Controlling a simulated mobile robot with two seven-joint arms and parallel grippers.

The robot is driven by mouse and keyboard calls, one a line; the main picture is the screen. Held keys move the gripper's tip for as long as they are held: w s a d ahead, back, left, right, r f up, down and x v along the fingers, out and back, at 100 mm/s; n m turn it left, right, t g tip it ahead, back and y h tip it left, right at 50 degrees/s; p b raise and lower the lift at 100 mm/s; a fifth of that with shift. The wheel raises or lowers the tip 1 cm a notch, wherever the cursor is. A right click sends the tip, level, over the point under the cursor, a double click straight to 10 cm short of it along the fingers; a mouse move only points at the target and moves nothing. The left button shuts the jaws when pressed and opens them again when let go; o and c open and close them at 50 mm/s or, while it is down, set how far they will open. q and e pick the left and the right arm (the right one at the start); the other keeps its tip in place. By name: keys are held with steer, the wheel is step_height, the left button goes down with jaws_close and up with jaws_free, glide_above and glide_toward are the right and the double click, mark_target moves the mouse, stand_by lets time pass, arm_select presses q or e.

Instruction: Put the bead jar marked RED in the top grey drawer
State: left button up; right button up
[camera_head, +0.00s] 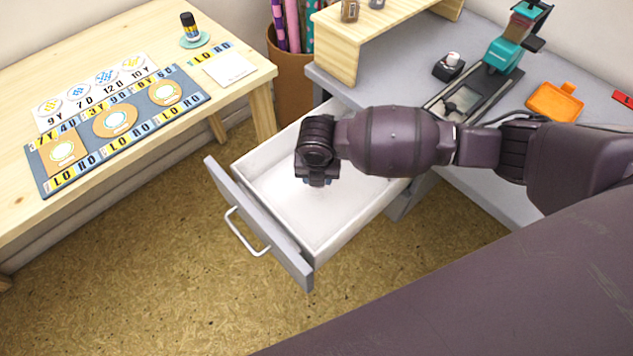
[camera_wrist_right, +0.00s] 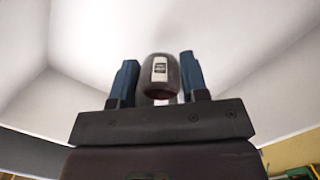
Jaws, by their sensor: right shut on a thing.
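The grey drawer (camera_head: 262,212) is pulled open, and its white inside (camera_head: 345,210) is empty apart from my gripper. My right gripper (camera_head: 316,182) points down into the drawer, over its left half. In the right wrist view a dark red-brown jar (camera_wrist_right: 160,90) with a small pale label sits between the two blue fingers of the right gripper (camera_wrist_right: 160,82), which is shut on it. The label is too small to read. In the head view the jar is hidden under the gripper. My left gripper is not in view.
The drawer's wire handle (camera_head: 247,232) faces the cork floor (camera_head: 170,270). A wooden shelf (camera_head: 345,55), a teal press (camera_head: 502,52) and an orange inkpad (camera_head: 556,101) are on the grey desk. A wooden table (camera_head: 240,90) with a patterned mat stands at left.

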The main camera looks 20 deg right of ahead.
mark_target(318, 191)
step_height(318, 191, down, 4)
steer(key=shift+s+r+b, duration=0.1)
steer(key=shift+s+b, duration=0.05)
steer(key=shift+b, duration=0.3)
steer(key=shift+f, duration=0.3)
steer(key=shift+r, duration=0.15)
steer(key=shift+f, duration=0.2)
steer(key=o, duration=1)
steer(key=shift+r, duration=0.15)
steer(key=r+p, duration=0.1)
steer(key=r, duration=0.2)
steer(key=r+p, duration=0.1)
steer(key=r, duration=0.3)
steer(key=s+r+p, duration=0.1)
steer(key=r, duration=0.3)
steer(key=shift+a, duration=0.35)
steer(key=shift+s+r+p, duration=0.15)
steer(key=shift+r+p, duration=0.25)
steer(key=shift+r, duration=0.05)
